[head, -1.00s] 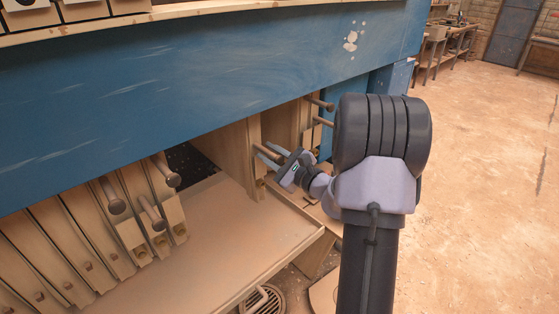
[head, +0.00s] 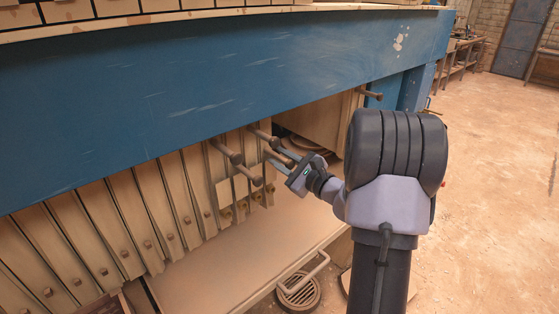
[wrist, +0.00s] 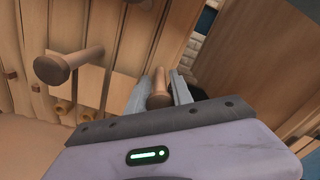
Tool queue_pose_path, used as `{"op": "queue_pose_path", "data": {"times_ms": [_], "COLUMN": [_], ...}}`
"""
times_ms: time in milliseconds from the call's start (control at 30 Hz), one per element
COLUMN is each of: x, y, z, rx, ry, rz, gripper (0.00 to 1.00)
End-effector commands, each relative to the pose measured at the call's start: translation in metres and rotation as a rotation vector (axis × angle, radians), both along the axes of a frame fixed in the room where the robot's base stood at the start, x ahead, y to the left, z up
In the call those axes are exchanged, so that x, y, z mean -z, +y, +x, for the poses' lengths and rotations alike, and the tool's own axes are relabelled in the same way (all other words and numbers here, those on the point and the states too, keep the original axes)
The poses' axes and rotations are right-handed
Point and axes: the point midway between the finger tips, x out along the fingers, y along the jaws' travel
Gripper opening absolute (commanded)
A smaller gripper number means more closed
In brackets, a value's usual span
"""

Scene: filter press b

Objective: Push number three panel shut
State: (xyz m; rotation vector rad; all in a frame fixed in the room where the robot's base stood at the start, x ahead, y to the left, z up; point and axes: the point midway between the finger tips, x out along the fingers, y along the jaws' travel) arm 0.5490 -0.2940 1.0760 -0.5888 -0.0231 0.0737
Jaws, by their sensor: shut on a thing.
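My gripper (head: 278,158) is shut on a brown peg handle (head: 284,156) of a wooden panel (head: 264,188) under the blue beam. In the wrist view, the fingers (wrist: 160,92) sit on either side of this peg handle (wrist: 159,88). The held panel stands upright at the right end of a row of panels (head: 150,215), with little or no gap to its left neighbour; I cannot tell whether they touch. Another peg (wrist: 68,64) sticks out left of the fingers. I can read no number on any panel.
A wide gap lies right of the held panel, then another wooden panel (head: 325,122) with a peg (head: 371,94). The blue beam (head: 220,85) runs above. A wooden tray (head: 220,275) lies below, with a floor drain (head: 298,291) in front. Open floor is at the right.

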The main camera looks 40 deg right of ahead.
Motion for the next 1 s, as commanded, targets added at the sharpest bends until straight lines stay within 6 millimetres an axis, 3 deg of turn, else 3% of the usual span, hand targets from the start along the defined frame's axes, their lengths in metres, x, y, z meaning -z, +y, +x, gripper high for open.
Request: {"op": "queue_pose_path", "data": {"times_ms": [367, 400, 500, 800, 1000], "x": [0.004, 0.004, 0.003, 0.001, -0.001], "y": [0.004, 0.004, 0.003, 0.001, -0.003], "z": [0.000, 0.000, 0.000, -0.003, -0.036], "rx": [-0.008, -0.008, -0.007, -0.003, 0.000], "ry": [0.008, 0.008, 0.006, 0.002, 0.002], "rz": [0.002, 0.002, 0.003, 0.002, 0.003], "gripper": [0.00, 0.29, 0.42, 0.42, 0.42]}}
